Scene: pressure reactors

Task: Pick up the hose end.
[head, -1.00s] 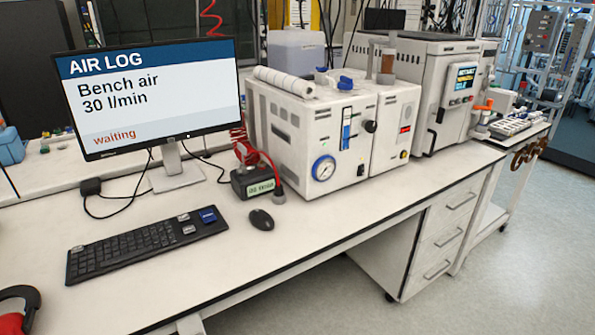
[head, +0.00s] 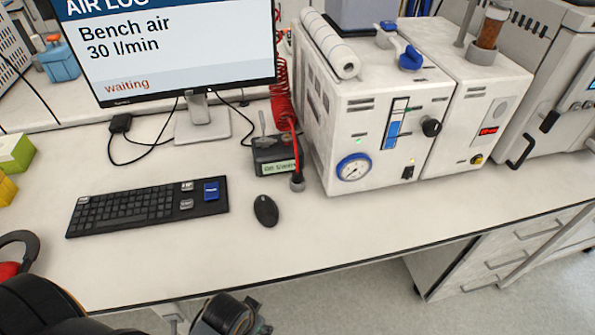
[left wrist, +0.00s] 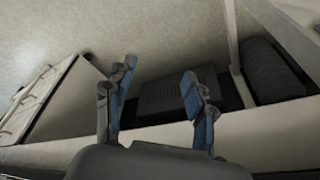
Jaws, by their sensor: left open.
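The red coiled hose (head: 283,95) hangs down beside the white instrument. Its grey hose end (head: 297,183) points down at the bench top, beside a small dark box (head: 275,155) with a green label. I cannot tell whether the end touches the bench. My left gripper shows in the left wrist view (left wrist: 160,98), open and empty, its two blue-padded fingers apart in front of the floor and the bench's underside. In the head view, dark parts of my left arm show at the bottom edge, well below the hose end. My right gripper is not in view.
A keyboard (head: 148,208) and a mouse (head: 265,210) lie left of the hose end. The monitor (head: 170,45) stands behind them. The white instrument (head: 370,140) with a gauge stands right of the hose. The bench front is clear. A drawer cabinet (head: 500,255) is below.

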